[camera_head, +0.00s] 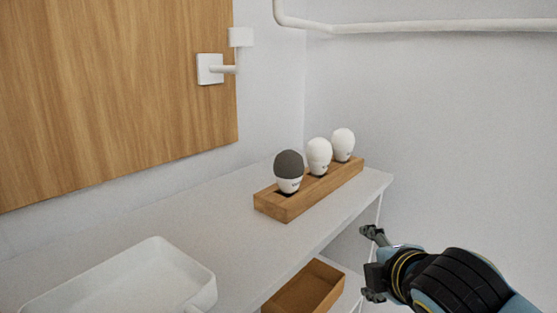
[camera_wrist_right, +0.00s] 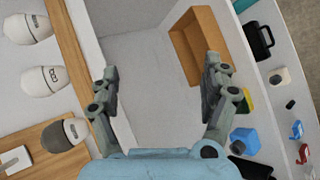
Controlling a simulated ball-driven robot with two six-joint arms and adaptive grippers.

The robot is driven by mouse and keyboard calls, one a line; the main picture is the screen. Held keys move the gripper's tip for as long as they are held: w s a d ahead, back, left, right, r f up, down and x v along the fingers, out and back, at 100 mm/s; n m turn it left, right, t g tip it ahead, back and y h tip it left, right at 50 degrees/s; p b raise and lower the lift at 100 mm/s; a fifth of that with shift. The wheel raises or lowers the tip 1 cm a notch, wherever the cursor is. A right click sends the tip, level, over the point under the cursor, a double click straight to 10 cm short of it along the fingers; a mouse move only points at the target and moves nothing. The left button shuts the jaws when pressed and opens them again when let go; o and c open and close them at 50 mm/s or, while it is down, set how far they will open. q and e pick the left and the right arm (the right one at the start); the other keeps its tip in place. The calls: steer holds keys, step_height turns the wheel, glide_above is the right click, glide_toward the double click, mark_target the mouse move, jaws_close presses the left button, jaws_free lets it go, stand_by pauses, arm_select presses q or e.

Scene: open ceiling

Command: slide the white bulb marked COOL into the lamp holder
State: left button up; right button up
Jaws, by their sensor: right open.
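Three bulbs stand upright in a wooden rack (camera_head: 285,208) on the shelf: a dark-topped bulb (camera_head: 288,165) at the near end, a white bulb (camera_head: 318,153) in the middle and another white bulb (camera_head: 343,142) at the far end. Their markings are too small to read for sure. The bulbs also show at the left of the right wrist view, the middle one (camera_wrist_right: 45,80) with a dark mark. My right gripper (camera_head: 371,265) is open and empty, in front of the shelf's edge, apart from the bulbs.
A white tray (camera_head: 130,280) stands on the near left of the shelf top (camera_head: 215,222). Below is an open wooden box (camera_head: 305,288). A white pipe (camera_head: 420,26) runs along the wall.

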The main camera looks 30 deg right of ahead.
steer(key=w+r+n+t, duration=0.1)
steer(key=r, duration=0.1)
steer(key=w+r+n+t, duration=0.1)
steer(key=r+n, duration=0.1)
steer(key=w+r+n, duration=0.2)
steer(key=shift+t+h, duration=0.3)
steer(key=shift+t, duration=0.1)
steer(key=n+t, duration=0.4)
steer(key=n, duration=0.5)
glide_toward(325, 151)
steer(key=shift+w+d+f, duration=0.45)
steer(key=shift+w+f, duration=0.2)
steer(key=shift+w, duration=0.15)
steer(key=shift+n, duration=0.6)
steer(key=x, duration=0.4)
steer(key=shift+w+r, duration=0.25)
steer(key=shift+w, duration=0.15)
steer(key=x, duration=0.6)
steer(key=shift+w+a+r, duration=0.1)
steer(key=shift+w+r, duration=0.05)
steer(key=shift+r, duration=0.1)
arm_select(q)
steer(key=shift+a+f, duration=0.15)
steer(key=shift+a, duration=0.6)
arm_select(e)
steer(key=c, duration=1.3)
steer(key=shift+o, duration=0.2)
steer(key=shift+r, duration=0.1)
